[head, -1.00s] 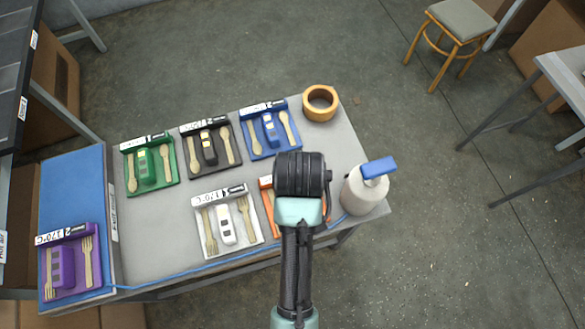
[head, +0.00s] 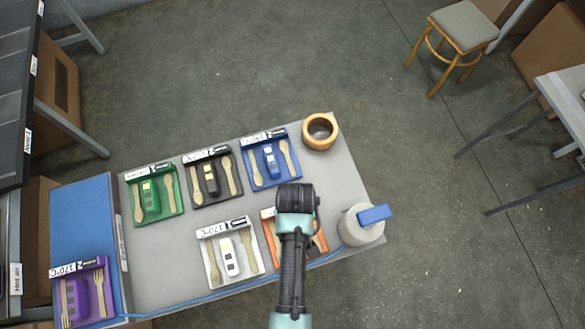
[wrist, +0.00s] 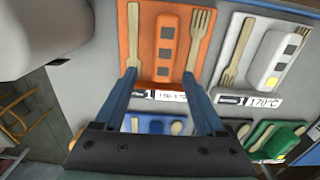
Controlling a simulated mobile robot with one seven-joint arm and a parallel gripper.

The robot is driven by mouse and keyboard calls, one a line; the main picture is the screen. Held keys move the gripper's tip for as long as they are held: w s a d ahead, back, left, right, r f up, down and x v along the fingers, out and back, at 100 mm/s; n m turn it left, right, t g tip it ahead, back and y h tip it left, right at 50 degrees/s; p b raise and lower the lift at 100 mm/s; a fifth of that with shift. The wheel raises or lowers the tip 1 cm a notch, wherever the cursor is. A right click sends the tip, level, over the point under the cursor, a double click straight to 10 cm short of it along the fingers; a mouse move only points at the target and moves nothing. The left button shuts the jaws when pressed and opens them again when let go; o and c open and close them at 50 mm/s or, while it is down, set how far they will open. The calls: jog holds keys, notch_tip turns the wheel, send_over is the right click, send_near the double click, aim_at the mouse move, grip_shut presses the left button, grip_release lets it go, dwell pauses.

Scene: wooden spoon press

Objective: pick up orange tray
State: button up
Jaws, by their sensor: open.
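The orange tray (wrist: 177,18) lies on the grey table. In the head view the tray (head: 267,213) is partly hidden under my arm. My gripper (wrist: 159,73) is open, its two blue fingers reaching over the label edge, one near the spoon and one near the fork. Nothing is between the fingers in their grip. I cannot tell whether they touch the tray.
The white tray (head: 207,235) lies just left of the orange one. A white bottle with a blue top (head: 360,228) stands close on the right.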

aim_at(267, 216)
jog(key=shift+a+f, duration=0.15)
jog(key=shift+f, duration=1.15)
jog(key=shift+a+f, duration=0.1)
jog(key=shift+f, duration=1.2)
grip_shut()
